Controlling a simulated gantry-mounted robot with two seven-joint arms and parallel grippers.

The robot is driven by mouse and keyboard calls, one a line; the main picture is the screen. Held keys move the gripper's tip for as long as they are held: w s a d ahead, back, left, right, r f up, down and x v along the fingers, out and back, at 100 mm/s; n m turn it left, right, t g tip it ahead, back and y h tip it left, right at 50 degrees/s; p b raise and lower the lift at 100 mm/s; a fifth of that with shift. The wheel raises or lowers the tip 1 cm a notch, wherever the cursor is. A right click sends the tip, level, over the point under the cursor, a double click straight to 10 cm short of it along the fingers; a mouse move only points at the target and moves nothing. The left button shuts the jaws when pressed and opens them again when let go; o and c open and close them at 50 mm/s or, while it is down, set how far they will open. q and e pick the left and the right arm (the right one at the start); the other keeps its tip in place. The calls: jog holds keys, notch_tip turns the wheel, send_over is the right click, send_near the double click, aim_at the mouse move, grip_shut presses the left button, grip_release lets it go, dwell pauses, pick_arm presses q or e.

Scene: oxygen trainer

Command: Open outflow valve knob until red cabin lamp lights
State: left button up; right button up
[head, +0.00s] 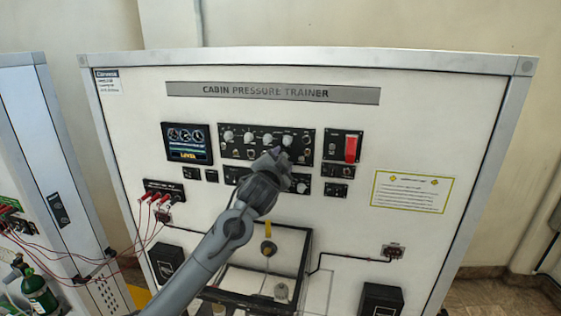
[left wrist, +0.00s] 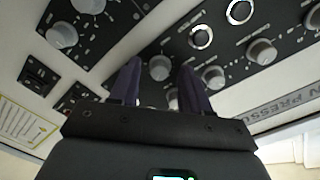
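The control panel (head: 240,147) on the cabin pressure trainer is black with rows of grey round knobs. My left gripper (head: 275,158) is in front of its lower middle and hides part of it. In the left wrist view the two dark fingers of my left gripper (left wrist: 160,72) are apart. A grey knob (left wrist: 159,67) shows in the gap between the fingertips; I cannot tell whether they touch it. Which knob is the outflow valve cannot be read. A red rectangular piece (head: 350,149) is on a small panel to the right; I cannot tell if it is a lit lamp. My right gripper is not in view.
A dark gauge display (head: 187,143) is left of the knobs. Red plugs with cables (head: 160,198) hang at the lower left. A clear box (head: 265,262) is below the arm. A yellow-bordered label (head: 412,191) is on the right, with bare board around it.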

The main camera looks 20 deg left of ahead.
pick_arm(q)
jog(key=s+b, duration=0.4)
jog(key=s, duration=0.6)
jog(key=shift+s+d+r, duration=0.15)
jog(key=shift+s+d, duration=0.25)
jog(key=shift+d, duration=0.05)
